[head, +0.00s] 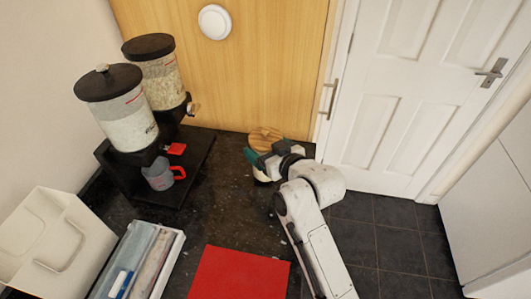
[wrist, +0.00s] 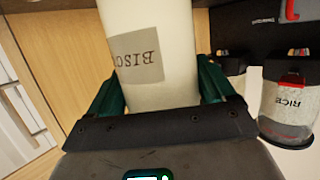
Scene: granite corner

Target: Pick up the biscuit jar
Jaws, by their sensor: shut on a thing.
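The biscuit jar (wrist: 170,80) is a cream cylinder with a grey label reading "BISC", seen upside down in the wrist view. In the head view its round wooden lid (head: 265,138) shows at the back of the dark counter, and my arm hides most of its body. My gripper (wrist: 155,92) is shut on the jar, with one green finger on each side of it. In the head view my gripper (head: 262,158) is at the jar, partly hidden by my wrist. I cannot tell whether the jar touches the counter.
Two dry-food dispensers (head: 122,110) on a black stand are at the left, with a measuring cup (head: 160,174) below. A red mat (head: 238,274), a tray of wraps (head: 178,250) and a white bin (head: 45,240) are nearer. A wooden panel (head: 240,80) stands behind the jar.

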